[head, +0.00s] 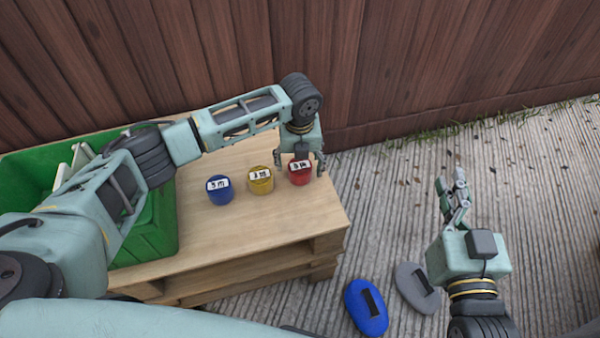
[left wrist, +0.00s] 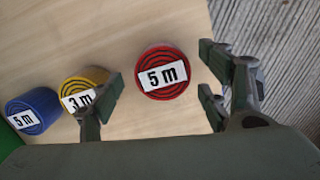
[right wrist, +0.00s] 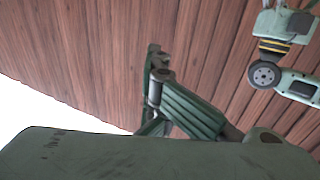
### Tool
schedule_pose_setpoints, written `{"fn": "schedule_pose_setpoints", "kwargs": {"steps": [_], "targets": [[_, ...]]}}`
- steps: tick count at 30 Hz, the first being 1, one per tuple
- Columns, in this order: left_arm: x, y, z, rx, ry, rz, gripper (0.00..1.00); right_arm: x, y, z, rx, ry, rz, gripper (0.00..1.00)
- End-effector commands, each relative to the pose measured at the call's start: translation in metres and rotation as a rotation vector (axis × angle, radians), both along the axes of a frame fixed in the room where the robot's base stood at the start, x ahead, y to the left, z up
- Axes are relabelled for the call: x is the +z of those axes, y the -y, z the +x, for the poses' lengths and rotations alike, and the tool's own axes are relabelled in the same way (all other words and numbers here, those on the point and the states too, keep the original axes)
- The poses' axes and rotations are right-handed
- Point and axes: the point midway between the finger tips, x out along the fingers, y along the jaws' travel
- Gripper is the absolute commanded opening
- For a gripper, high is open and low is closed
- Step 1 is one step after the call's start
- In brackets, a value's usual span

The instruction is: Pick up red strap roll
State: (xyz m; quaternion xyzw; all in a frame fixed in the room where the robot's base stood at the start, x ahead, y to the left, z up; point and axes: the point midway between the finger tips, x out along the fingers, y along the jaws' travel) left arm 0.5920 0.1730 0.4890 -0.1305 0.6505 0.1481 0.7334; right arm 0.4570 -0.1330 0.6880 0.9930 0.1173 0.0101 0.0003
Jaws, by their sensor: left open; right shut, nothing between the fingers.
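The red strap roll (head: 300,174) stands on the wooden pallet table near its right end. In the left wrist view the red strap roll (left wrist: 163,74) carries a white "5 m" label. My left gripper (head: 300,168) is open above it, and in the left wrist view the fingers (left wrist: 160,95) are on either side of the roll with gaps to both. No grip on the roll shows. My right gripper (head: 458,190) is shut and empty over the concrete at the right; its fingers also show in the right wrist view (right wrist: 158,75).
A yellow strap roll (head: 261,180) and a blue strap roll (head: 220,190) stand left of the red one on the table (head: 270,225). A green crate (head: 160,225) is at the left. A wooden fence (head: 300,50) runs behind. Blue (head: 367,307) and grey (head: 417,287) pads lie on the ground.

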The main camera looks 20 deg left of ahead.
Motion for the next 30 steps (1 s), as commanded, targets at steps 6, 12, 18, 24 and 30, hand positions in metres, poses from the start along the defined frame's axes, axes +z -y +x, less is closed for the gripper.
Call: {"fn": "schedule_pose_setpoints", "kwargs": {"steps": [6,12,18,24,30], "targets": [[-0.02,-0.001,0.002,0.001,-0.001,0.0,0.7,0.037,-0.005,-0.002,0.012,0.189,0.05,0.0],[-0.026,-0.001,0.003,0.0,0.001,-0.001,0.7,0.055,-0.006,-0.006,0.016,0.271,0.072,0.0],[-0.026,-0.001,0.003,0.0,0.001,-0.001,0.7,0.056,-0.006,-0.007,0.016,0.276,0.073,0.0],[-0.026,-0.001,0.003,0.0,0.001,-0.001,0.56,0.056,-0.006,-0.007,0.016,0.275,0.073,0.0],[-0.026,-0.001,0.003,0.0,0.001,0.0,0.38,0.056,-0.006,-0.006,0.016,0.274,0.072,0.0]]}}
